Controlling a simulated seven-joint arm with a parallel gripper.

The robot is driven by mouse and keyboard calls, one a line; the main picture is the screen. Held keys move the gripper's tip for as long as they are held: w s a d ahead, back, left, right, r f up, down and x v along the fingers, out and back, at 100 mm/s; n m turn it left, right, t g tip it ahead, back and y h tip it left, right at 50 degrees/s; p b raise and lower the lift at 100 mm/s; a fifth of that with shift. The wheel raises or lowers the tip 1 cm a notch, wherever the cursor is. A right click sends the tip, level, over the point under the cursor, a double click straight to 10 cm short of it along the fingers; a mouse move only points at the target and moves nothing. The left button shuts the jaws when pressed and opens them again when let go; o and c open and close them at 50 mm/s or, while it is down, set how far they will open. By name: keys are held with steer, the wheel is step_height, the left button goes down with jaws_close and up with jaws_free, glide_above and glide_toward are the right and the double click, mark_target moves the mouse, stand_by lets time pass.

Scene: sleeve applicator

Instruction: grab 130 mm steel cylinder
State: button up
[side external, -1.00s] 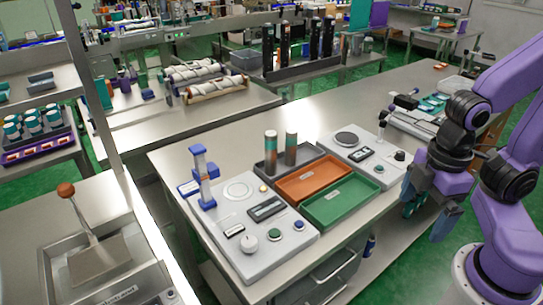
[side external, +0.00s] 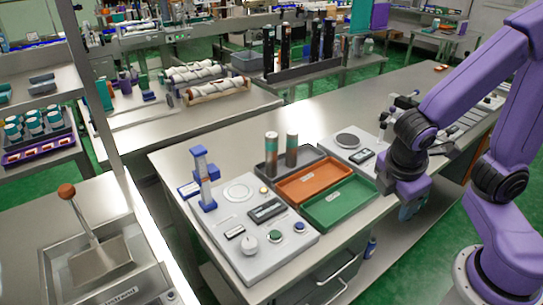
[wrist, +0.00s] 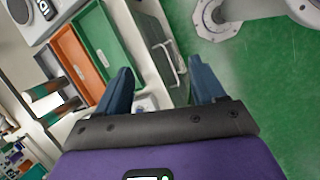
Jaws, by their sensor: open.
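I cannot tell which is 130 mm. They also show at the left of the wrist view, one (wrist: 44,91) above the other (wrist: 62,111). My gripper (side external: 409,209) is at the bench's front edge, right of the green tray and well apart from the cylinders. In the wrist view its blue fingers (wrist: 161,82) are spread with nothing held between them.
An orange tray (side external: 300,181) and a green tray (side external: 340,203) lie between my gripper and the dark tray. A grey control panel with a blue-and-white post (side external: 203,175) stands left. A unit with a round plate (side external: 346,140) is behind.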

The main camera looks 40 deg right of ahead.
steer(key=w+a+f+n+t+h, duration=0.1)
steer(key=w+f+n+t+h, duration=0.15)
steer(key=w, duration=0.45)
steer(key=w+a+f+n+t+h, duration=0.1)
steer(key=w+a+n+t+h, duration=0.2)
steer(key=w, duration=0.5)
steer(key=n+t, duration=0.8)
steer(key=n, duration=0.1)
glide_toward(272, 152)
steer(key=shift+h, duration=0.35)
steer(key=v, duration=0.2)
steer(key=f+v, duration=0.1)
steer(key=v, duration=0.2)
steer(key=shift+s+a+f, duration=0.1)
steer(key=shift+s+a, duration=0.1)
steer(key=shift+w, duration=0.2)
steer(key=x, duration=1.1)
steer(key=shift+w+d, duration=0.15)
steer(key=shift+w, duration=0.1)
steer(key=shift+r+x, duration=0.15)
steer(key=shift+x, duration=1.25)
steer(key=shift+r+x, duration=0.15)
steer(key=shift+x, duration=1.2)
steer(key=c, duration=1.2)
jaws_close()
steer(key=shift+r, duration=0.15)
